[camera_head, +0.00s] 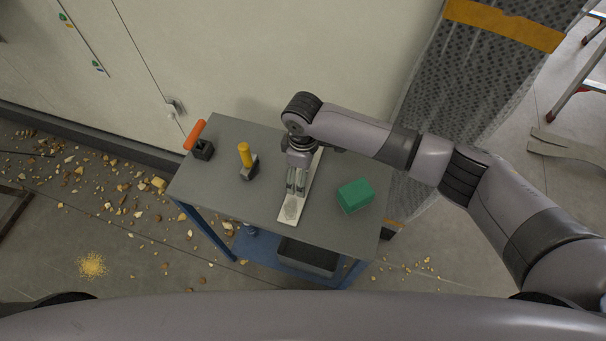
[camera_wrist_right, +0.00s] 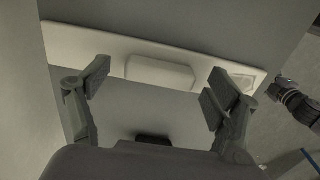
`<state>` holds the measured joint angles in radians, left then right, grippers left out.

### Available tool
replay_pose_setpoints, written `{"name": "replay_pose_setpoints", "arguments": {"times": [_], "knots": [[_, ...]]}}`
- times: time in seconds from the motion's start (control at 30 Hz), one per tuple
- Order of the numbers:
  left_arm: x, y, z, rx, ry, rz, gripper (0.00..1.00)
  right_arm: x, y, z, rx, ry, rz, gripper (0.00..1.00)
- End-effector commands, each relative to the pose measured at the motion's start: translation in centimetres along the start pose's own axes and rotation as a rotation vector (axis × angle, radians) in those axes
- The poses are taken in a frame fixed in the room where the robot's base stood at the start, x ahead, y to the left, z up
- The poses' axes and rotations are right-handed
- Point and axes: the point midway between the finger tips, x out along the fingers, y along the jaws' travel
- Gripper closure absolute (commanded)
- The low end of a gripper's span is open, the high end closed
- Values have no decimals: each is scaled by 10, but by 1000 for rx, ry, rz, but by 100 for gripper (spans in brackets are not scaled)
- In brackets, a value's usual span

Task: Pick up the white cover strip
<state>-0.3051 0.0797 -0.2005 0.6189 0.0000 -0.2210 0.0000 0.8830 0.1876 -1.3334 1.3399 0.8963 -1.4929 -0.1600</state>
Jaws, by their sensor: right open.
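The white cover strip (camera_head: 291,209) is long and flat and lies on the grey table top (camera_head: 240,200). It is partly hidden by my right arm and gripper in the head view. In the right wrist view the strip (camera_wrist_right: 90,46) crosses the upper part, with a raised pale block (camera_wrist_right: 160,72) on its middle. My right gripper (camera_head: 297,187) is over the strip, pointing down. In the right wrist view its fingers (camera_wrist_right: 157,88) are open, one towards each end of the raised block, with nothing held between them. My left gripper is not in view.
A green block (camera_head: 355,196) sits right of the strip. A yellow-handled tool (camera_head: 246,157) and an orange-handled tool (camera_head: 196,137) stand to the left. A dark bin (camera_head: 306,258) is on the blue lower shelf. A cabinet wall (camera_head: 280,60) rises behind. Rubble (camera_head: 125,190) litters the floor.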

Motion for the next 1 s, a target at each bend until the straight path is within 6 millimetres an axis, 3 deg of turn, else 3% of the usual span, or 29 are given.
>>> {"name": "replay_pose_setpoints", "arguments": {"times": [0.23, 1.0], "knots": [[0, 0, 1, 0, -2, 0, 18, 2, 0, 0, -1, 0, 0, 17], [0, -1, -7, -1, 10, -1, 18, 2, 0, 0, 0, 0, 0, 68]]}}
